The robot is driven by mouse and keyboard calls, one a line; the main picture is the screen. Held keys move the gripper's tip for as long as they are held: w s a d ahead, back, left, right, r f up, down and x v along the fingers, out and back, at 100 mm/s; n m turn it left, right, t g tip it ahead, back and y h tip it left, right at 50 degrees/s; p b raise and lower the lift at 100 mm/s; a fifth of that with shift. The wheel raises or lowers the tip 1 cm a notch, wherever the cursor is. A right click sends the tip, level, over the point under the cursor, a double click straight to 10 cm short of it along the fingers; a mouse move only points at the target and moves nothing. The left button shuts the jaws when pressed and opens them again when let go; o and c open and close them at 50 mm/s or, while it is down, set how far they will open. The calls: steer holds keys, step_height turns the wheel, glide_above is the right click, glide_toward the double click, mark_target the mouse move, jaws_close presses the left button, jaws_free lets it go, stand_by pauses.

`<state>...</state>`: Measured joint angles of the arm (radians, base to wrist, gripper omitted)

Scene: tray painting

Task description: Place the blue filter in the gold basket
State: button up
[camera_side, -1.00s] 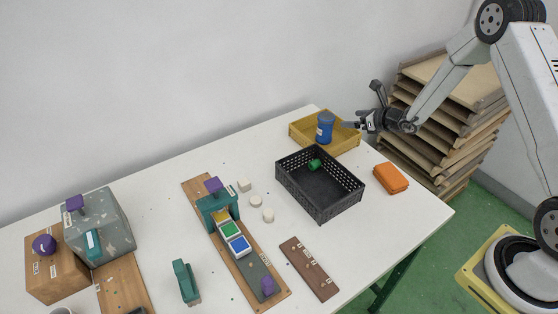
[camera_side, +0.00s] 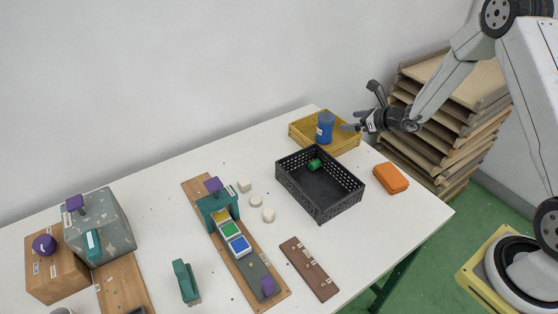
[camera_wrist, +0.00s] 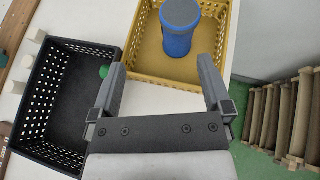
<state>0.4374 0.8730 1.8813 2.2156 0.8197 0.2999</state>
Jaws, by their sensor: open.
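The blue filter, seen as a blue cylinder with a grey-blue top (camera_side: 325,129), stands upright in the gold basket (camera_side: 348,146) at the table's back right. In the wrist view the blue cylinder (camera_wrist: 178,42) stands on the floor of the gold basket (camera_wrist: 143,62), ahead of my gripper. My gripper (camera_side: 350,127) is open and empty, just right of the cylinder and over the basket's right part. In the wrist view my gripper's fingers (camera_wrist: 162,68) are spread wide, with a gap between them and the cylinder.
A black basket (camera_side: 346,202) with a small green cylinder (camera_side: 314,164) stands in front of the gold one. An orange block (camera_side: 390,178) lies to the right. A wooden board (camera_side: 270,297) carries coloured squares, including a blue one (camera_side: 239,245). Stacked trays (camera_side: 455,120) stand beyond the table.

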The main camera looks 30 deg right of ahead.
steer(key=s+a+r+n+g+y, duration=0.35)
steer(key=s+a+n+g, duration=0.35)
steer(key=s+a+n, duration=0.45)
steer(key=s+a+r+n+g+h, duration=0.1)
steer(key=s+r+n+h, duration=0.1)
steer(key=s+n, duration=0.4)
steer(key=s+r+n+g+h, duration=0.1)
steer(key=s+n+h, duration=0.4)
steer(key=n, duration=0.9)
steer(key=shift+s+a+r+n, duration=0.4)
steer(key=shift+s+r, duration=0.45)
steer(key=shift+s, duration=0.25)
